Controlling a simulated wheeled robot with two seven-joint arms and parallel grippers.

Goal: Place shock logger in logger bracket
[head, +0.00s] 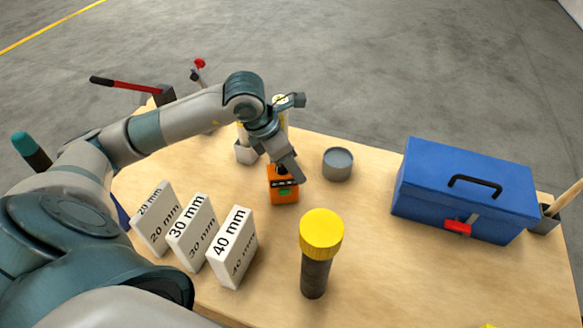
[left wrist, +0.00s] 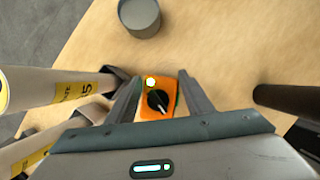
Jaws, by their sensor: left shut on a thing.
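The shock logger, an orange box (head: 284,190), is near the middle of the table in the head view. In the left wrist view the orange box (left wrist: 158,107) shows a black knob and a lit green light. My left gripper (head: 284,172) comes down over it from above, with its two fingers (left wrist: 158,85) on either side, shut on the box. I cannot tell whether the box touches the table. I cannot make out the logger bracket for certain in either view. My right gripper is not in view.
White blocks marked 20, 30 and 40 mm (head: 232,248) stand at front left. A yellow-capped dark cylinder (head: 321,232) stands in front. A grey round tin (head: 338,163) is behind the logger; a blue toolbox (head: 465,188) is at right. Pale tubes with yellow labels (left wrist: 60,88) are close by.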

